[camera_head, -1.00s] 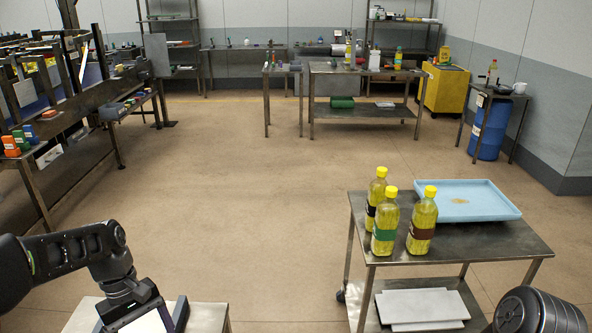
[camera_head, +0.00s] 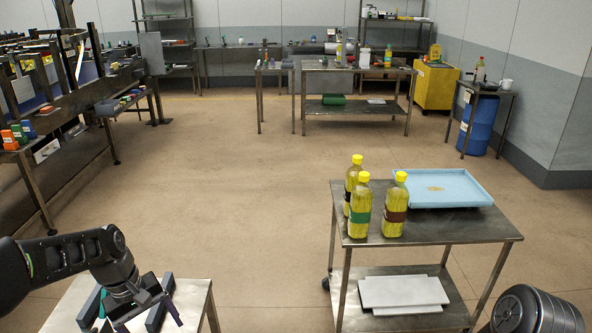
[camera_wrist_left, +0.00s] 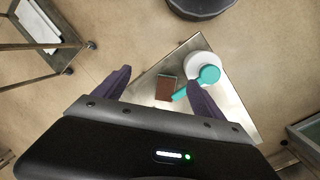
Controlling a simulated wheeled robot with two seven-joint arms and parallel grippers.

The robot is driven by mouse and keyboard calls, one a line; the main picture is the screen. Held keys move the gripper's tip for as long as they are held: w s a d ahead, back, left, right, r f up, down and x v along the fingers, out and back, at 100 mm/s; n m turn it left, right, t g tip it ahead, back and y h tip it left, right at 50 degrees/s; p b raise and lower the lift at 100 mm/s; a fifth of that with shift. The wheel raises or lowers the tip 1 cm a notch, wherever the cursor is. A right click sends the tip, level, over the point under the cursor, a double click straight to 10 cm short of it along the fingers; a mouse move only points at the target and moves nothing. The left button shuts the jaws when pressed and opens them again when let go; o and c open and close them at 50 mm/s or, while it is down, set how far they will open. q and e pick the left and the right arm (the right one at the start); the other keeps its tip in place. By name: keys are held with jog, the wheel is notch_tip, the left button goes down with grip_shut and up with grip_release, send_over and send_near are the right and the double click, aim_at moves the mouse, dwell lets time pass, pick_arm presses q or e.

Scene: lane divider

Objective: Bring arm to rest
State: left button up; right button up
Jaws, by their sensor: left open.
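My left gripper (camera_head: 140,313) is at the lower left of the head view, over a small steel table (camera_head: 198,296). In the left wrist view its two dark purple fingers (camera_wrist_left: 161,92) stand apart with nothing held between them. Beyond the fingers, the same tabletop carries a brown square item (camera_wrist_left: 166,90), a teal handled item (camera_wrist_left: 208,75) and a white round thing (camera_wrist_left: 195,62). The left finger is clear of them; the right finger overlaps part of the teal handle in the picture, and I cannot tell if they touch. My right gripper is out of view.
A steel cart (camera_head: 455,228) at right holds yellow bottles with brown (camera_head: 395,207), green (camera_head: 360,208) and dark (camera_head: 352,180) labels, plus a blue tray (camera_head: 440,188). White panels (camera_head: 403,292) lie on its lower shelf. Open floor (camera_head: 240,180) spreads behind.

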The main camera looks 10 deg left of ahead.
pick_arm(q)
jog(key=w+d+f+m+t+b, duration=0.1)
jog(key=d+f+m+t+b, duration=0.1)
jog(key=d+f, duration=0.75)
jog(key=w+d+f+m+t+b, duration=0.1)
jog(key=d+f+m+t+b, duration=0.15)
jog(key=d+f, duration=0.7)
jog(key=s+d+f+m+g+h+b, duration=0.1)
jog(key=s+d+f, duration=0.3)
jog(key=s+f, duration=0.5)
jog(key=s+d+f+m+g+h+b, duration=0.1)
jog(key=s+d+f+g+b, duration=0.2)
jog(key=s+f, duration=0.6)
jog(key=shift+s+d+f+m+b, duration=0.2)
jog(key=shift+s+d+m+b, duration=0.15)
jog(key=shift+s+d+b, duration=0.55)
jog(key=shift+w+d, duration=0.1)
jog(key=shift+w, duration=0.2)
